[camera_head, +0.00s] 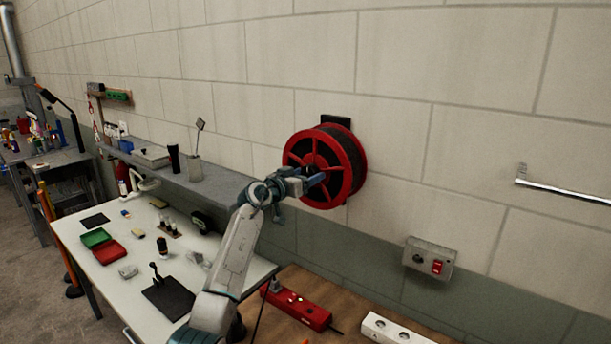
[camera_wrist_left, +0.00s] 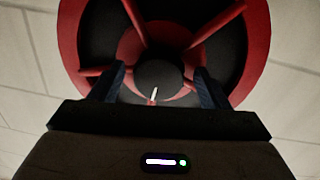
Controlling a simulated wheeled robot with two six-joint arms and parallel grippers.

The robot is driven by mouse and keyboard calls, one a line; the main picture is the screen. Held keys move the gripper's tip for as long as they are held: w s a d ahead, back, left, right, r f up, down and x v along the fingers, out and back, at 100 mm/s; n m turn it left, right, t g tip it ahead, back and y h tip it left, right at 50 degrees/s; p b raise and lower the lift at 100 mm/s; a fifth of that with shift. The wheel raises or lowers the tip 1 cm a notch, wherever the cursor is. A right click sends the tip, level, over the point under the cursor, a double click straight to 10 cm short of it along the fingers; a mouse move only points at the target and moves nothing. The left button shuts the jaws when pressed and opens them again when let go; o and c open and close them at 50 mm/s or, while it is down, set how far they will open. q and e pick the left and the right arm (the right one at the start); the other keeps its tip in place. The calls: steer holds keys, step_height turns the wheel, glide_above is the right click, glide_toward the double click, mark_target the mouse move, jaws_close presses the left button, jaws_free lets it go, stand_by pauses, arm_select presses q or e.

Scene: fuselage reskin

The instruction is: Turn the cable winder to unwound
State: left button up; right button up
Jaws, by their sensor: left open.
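The cable winder (camera_head: 357,157) is a red spoked reel with dark cable, mounted on the block wall right of the middle in the head view. My left gripper (camera_head: 318,180) is in front of its hub. In the left wrist view the red reel (camera_wrist_left: 255,60) fills the top, with a dark round hub (camera_wrist_left: 158,80) bearing a small white and red mark. The fingers of my left gripper (camera_wrist_left: 160,88) are open, one on each side of the hub. I cannot tell whether they touch it. My right gripper is not in view.
A grey wall shelf (camera_head: 217,184) with a dark cup and a holder runs left of the winder. A white table (camera_head: 125,258) with trays stands below it. A switch box (camera_head: 429,258) and a metal rail (camera_head: 562,191) are on the wall at right. A red power strip (camera_head: 297,308) lies on the brown bench.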

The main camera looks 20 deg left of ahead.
arm_select(q)
steer(key=c, duration=0.9)
steer(key=shift+c, duration=0.4)
